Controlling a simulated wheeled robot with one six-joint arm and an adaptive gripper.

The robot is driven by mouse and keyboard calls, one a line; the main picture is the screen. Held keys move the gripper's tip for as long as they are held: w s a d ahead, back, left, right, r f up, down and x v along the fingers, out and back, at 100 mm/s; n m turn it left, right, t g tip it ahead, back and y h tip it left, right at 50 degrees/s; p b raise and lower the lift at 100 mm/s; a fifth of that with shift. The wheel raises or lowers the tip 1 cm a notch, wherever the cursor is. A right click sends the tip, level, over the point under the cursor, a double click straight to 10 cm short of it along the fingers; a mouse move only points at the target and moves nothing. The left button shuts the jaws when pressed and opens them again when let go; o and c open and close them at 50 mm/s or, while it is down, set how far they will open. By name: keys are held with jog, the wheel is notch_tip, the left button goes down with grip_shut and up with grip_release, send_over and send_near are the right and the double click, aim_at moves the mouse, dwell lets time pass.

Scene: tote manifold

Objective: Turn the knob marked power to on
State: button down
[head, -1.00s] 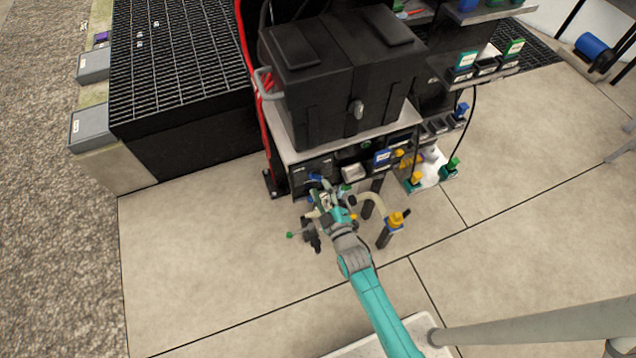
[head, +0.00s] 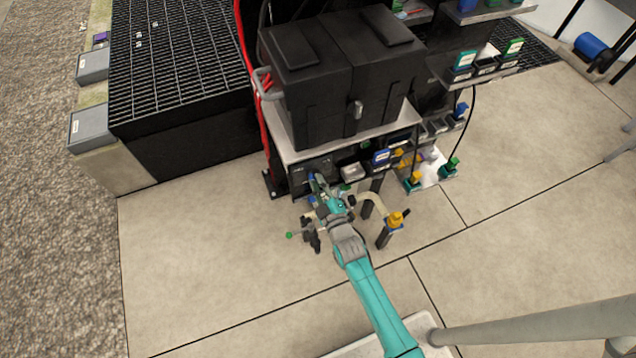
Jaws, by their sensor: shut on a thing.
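A dark control panel (head: 299,177) is on the front of the bench, under the black case. A small blue knob (head: 312,177) sits on this panel, and its marking is too small to read. My gripper (head: 316,183) is at the panel front, shut on the blue knob. The fingers hide most of the knob, so I cannot tell which way it points.
A black case (head: 340,75) stands on the bench top. To the right are a blue-labelled block (head: 381,157) and yellow and green valve fittings. Open floor lies left.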

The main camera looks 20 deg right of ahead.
jog(key=shift+m, duration=8.9)
jog(key=c, duration=1.1)
grip_release()
jog(key=shift+c, duration=0.2)
jog(key=shift+s, duration=0.1)
